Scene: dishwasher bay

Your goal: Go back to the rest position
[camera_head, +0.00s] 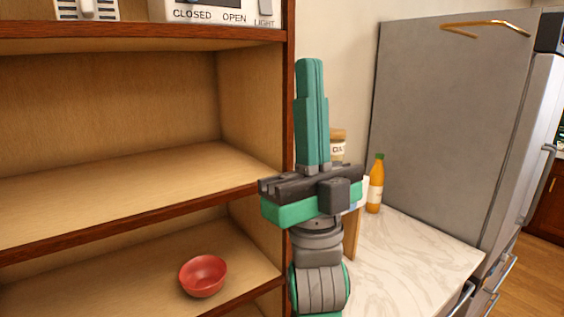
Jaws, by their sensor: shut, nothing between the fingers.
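My gripper (310,68) points straight up in front of the right upright of a wooden shelf. Its green fingers are together and hold nothing. The dark grey gripper base and part of my arm show below it. The gripper is apart from the red bowl (203,275), which stands upright and looks empty on a lower shelf board to the left.
The wooden shelf unit (110,215) fills the left side. A marble counter (420,250) lies to the right, with an orange bottle (375,188) and a partly hidden jar (338,150). A grey fridge (450,120) stands behind it. A white device (215,12) sits on the top board.

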